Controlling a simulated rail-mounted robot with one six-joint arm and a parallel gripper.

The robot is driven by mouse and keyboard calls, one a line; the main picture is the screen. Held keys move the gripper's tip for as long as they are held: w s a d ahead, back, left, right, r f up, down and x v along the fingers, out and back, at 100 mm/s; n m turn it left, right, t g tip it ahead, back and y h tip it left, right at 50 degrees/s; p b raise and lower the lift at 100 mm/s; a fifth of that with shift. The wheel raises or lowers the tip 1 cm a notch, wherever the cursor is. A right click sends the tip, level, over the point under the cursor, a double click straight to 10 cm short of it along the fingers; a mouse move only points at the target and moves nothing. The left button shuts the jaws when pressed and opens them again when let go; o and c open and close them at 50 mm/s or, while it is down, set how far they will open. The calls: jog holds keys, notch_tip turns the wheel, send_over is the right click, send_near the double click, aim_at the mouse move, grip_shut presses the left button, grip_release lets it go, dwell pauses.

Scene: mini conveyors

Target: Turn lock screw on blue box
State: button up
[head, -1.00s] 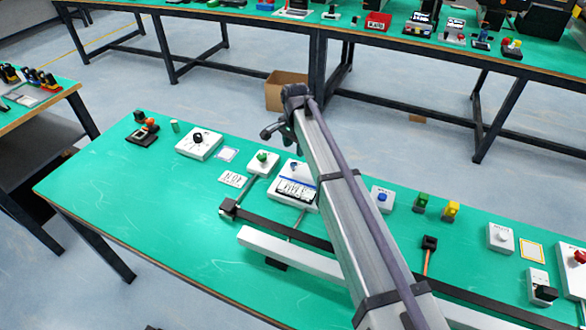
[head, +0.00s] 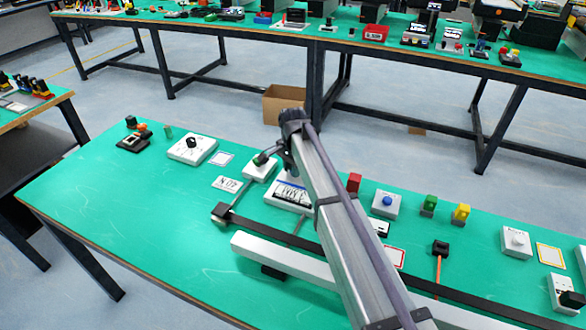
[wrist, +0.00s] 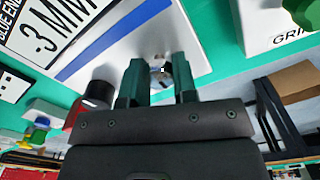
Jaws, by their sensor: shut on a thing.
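The white box with a blue stripe (wrist: 116,38) and the printed text "BLUE EN" and "-3 MM" fills the upper left of the wrist view. It also shows in the head view (head: 285,197), partly behind my arm. A small metallic lock screw (wrist: 158,62) stands at the box's right end. My gripper (wrist: 160,82) has its two dark green fingers on either side of the screw and is shut on it. The fingers hide part of the screw, so its turn angle cannot be told. In the head view my arm hides the screw.
A white box with a green knob (head: 260,169) stands close to the left. A white box with a blue button (head: 386,205) and a red block (head: 354,181) stand to the right. A conveyor rail (head: 320,238) runs in front.

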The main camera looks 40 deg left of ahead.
jog(key=c, duration=0.3)
jog(key=shift+n, duration=0.3)
jog(key=n, duration=0.4)
jog(key=shift+a+n, duration=0.1)
jog(key=shift+n, duration=0.2)
jog(key=n, duration=0.4)
jog(key=shift+s+n, duration=0.1)
jog(key=shift+n, duration=0.2)
jog(key=n, duration=0.5)
jog(key=shift+a, duration=0.1)
jog(key=shift+s+n, duration=0.15)
jog(key=shift+n, duration=2.25)
